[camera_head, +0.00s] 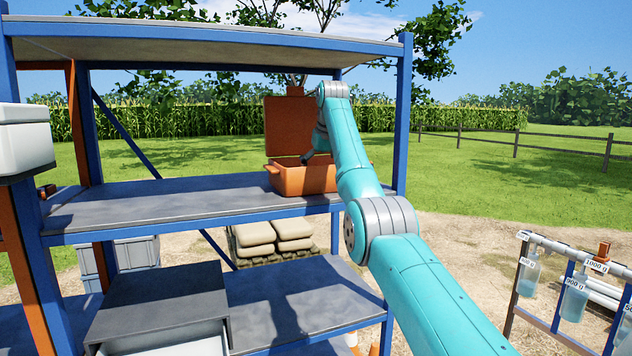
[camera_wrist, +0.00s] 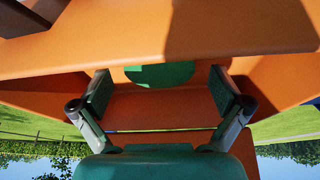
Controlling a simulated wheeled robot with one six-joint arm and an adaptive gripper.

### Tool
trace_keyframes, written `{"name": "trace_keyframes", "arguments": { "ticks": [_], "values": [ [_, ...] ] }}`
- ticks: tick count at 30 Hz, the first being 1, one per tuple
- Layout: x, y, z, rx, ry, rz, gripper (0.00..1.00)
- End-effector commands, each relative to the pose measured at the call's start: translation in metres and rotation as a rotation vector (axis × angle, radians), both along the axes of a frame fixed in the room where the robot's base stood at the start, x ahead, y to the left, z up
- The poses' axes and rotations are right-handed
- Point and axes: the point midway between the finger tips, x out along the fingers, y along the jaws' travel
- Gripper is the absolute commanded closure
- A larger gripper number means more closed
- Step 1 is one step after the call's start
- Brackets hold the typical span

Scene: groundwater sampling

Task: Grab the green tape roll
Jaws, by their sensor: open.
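The green tape roll (camera_wrist: 165,74) shows as a partly hidden green round shape inside the orange box (camera_head: 300,182), which stands on the middle shelf with its lid up. In the wrist view, an orange wall of the box (camera_wrist: 120,45) cuts off part of the roll. My gripper (camera_wrist: 165,92) is open, with its two dark finger pads apart. The roll appears between the pads in the picture, with no visible contact. In the head view my arm hides most of the gripper, and the roll does not show.
The blue-framed shelf has a top board (camera_head: 200,40) above the box and an upright post (camera_head: 402,115) close to my arm. A grey drawer unit (camera_head: 160,300) stands on the lower shelf. The middle shelf (camera_head: 160,205) is clear left of the box. A rack with hanging bottles (camera_head: 575,295) stands at right.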

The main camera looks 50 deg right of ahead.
Motion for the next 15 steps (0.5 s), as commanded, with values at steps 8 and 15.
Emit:
{"name": "trace_keyframes", "arguments": {
  "ticks": [8, 15],
  "values": [
    [-0.0003, -0.0034, -0.0042, -0.001, 0.000, -0.001, 0.00],
    [-0.0003, -0.0033, -0.0042, -0.001, 0.000, -0.001, 0.60]
  ]
}}
